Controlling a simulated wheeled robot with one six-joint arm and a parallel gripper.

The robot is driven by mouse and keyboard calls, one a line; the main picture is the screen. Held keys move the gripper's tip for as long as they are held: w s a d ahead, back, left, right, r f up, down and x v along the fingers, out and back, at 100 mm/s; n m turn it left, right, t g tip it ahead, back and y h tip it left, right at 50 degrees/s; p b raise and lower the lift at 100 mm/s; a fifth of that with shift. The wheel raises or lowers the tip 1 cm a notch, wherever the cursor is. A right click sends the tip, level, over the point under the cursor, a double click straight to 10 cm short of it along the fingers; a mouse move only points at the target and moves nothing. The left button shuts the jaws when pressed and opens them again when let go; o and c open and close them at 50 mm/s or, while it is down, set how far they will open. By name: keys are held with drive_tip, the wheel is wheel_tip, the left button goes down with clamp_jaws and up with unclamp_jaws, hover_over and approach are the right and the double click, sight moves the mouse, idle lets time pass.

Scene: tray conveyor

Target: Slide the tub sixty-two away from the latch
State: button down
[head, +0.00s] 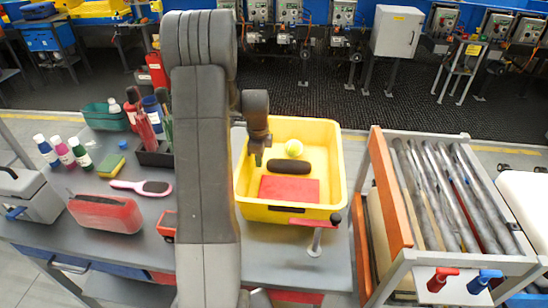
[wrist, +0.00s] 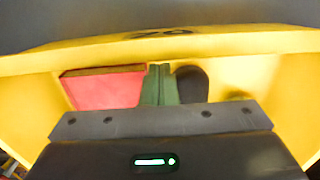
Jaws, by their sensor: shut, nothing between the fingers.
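The yellow tub (head: 335,165) stands on the grey bench in the head view. It also fills the wrist view (wrist: 215,45), where a dark marking too blurred to read sits on its rim. My gripper (head: 258,160) reaches down into the tub at its left side. Its green fingers (wrist: 160,85) are together and empty, close to a tub wall in the wrist view; contact cannot be told. What looks like the latch, a red bar (head: 312,222) with a black knob on a grey post, stands at the tub's near side. The tub's left wall is partly hidden by my arm.
The tub holds a red block (head: 289,189), a dark rounded object (head: 293,167) and a yellow ball (head: 294,148). A rack (head: 402,225) of grey bars stands close on the right.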

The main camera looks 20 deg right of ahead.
drive_tip(key=shift+w+a+r, duration=0.1)
drive_tip(key=shift+w+a, duration=0.35)
drive_tip(key=shift+a, duration=0.35)
drive_tip(key=w+a, duration=0.3)
drive_tip(key=a, duration=0.2)
drive_tip(key=w+a+b, duration=0.1)
drive_tip(key=w+a, duration=0.3)
drive_tip(key=a, duration=0.2)
drive_tip(key=w+a, duration=0.3)
drive_tip(key=a, duration=0.3)
drive_tip(key=shift+w, duration=0.25)
drive_tip(key=shift+r, duration=0.1)
wheel_tip(320, 180, up, 14)
drive_tip(key=b, duration=0.1)
drive_tip(key=shift+f+b, duration=0.2)
drive_tip(key=shift+b, duration=0.2)
drive_tip(key=shift+f, duration=0.1)
